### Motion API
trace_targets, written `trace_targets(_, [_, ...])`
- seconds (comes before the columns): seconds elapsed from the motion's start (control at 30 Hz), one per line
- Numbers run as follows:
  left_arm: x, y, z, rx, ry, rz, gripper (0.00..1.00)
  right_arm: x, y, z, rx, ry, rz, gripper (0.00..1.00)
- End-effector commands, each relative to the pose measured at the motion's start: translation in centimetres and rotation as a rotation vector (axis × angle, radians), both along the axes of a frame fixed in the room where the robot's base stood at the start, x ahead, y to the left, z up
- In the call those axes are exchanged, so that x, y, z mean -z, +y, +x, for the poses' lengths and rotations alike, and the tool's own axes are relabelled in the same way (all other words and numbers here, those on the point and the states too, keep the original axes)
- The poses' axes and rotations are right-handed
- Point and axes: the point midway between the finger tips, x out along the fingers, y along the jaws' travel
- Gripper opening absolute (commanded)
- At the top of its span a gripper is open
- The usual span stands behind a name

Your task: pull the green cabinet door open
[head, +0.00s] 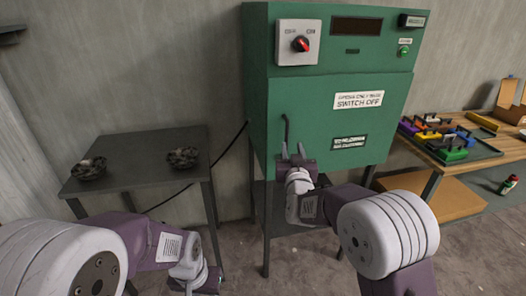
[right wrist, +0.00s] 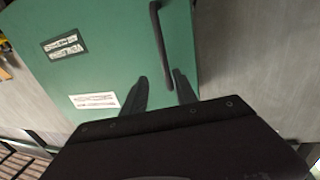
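The green cabinet (head: 262,40) stands in the middle of the head view. Its door (head: 310,115) carries a dark vertical bar handle (head: 286,130) near the left edge. The door looks closed. My right gripper (head: 292,150) is open in front of the door, at the handle's lower end. In the right wrist view the handle (right wrist: 161,40) runs down to between the two spread fingers (right wrist: 160,88), nearer the right one. I cannot tell whether they touch it. My left gripper (head: 203,281) is low at the bottom of the head view, its fingers not clearly visible.
A red rotary switch (head: 301,44) and a green button (head: 404,50) are on the cabinet's upper front. A dark table (head: 140,150) with two small dark bowls stands left. A wooden bench (head: 480,150) with colourful cases stands right. Floor in front is clear.

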Motion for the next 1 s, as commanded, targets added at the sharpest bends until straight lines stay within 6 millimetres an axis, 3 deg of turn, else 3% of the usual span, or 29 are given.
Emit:
trace_targets(0.07, [0.7, 0.0, 0.0, 0.0, -0.001, 0.0, 0.36, 1.8, 1.4, -0.3, -0.024, 0.017, -0.007, 0.34])
trace_targets(0.27, [0.4, 0.0, 0.0, 0.001, -0.001, 0.0, 0.36, 1.6, 1.9, -0.1, -0.034, 0.018, -0.007, 0.34])
trace_targets(0.7, [-0.7, 0.0, 0.0, 0.0, -0.001, 0.0, 0.36, 1.6, 2.7, 7.6, -0.032, 0.019, -0.007, 0.34])
trace_targets(1.0, [-0.8, 0.0, 0.0, 0.0, -0.001, 0.0, 0.36, 1.7, 2.9, 8.5, -0.033, 0.02, -0.007, 0.34])
